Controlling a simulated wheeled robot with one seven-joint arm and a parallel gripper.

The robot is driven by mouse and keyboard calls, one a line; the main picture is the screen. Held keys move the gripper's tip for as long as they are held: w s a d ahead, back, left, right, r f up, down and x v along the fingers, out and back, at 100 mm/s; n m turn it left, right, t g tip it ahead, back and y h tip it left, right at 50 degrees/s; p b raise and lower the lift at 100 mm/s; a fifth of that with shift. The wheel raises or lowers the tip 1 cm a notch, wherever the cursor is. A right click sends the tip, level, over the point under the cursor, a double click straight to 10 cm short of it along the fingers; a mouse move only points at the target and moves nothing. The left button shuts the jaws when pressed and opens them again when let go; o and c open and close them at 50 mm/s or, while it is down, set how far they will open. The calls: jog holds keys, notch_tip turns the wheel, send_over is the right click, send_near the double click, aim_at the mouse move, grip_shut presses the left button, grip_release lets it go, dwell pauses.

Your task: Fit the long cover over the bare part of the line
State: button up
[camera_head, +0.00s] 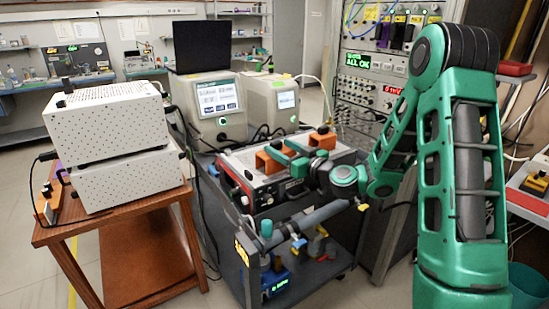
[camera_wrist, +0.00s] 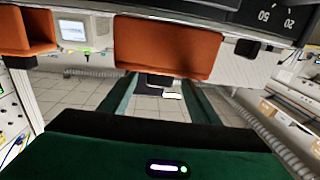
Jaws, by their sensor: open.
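My gripper (camera_head: 286,150) is over the white and red box on the cart, close to two orange pieces. One orange piece (camera_head: 268,161) is at the near left, the other (camera_head: 322,138) farther right. In the wrist view my gripper (camera_wrist: 158,80) has its green fingers apart, with floor visible between them. A wide orange piece (camera_wrist: 170,48) is just above the fingers there, and I see no grip on it. A thick grey tube (camera_head: 318,213) runs along the cart's front. I cannot tell for certain which piece is the long cover or where the line is bare.
White perforated boxes (camera_head: 110,125) stand on a wooden table at left. A ribbed hose (camera_wrist: 260,130) shows in the wrist view. Cables hang between table and cart. An instrument rack (camera_head: 375,65) stands behind.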

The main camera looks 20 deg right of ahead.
jog(key=shift+w+a, duration=0.2)
jog(key=shift+w, duration=0.3)
jog(key=c, duration=1.2)
jog(key=shift+c, duration=0.2)
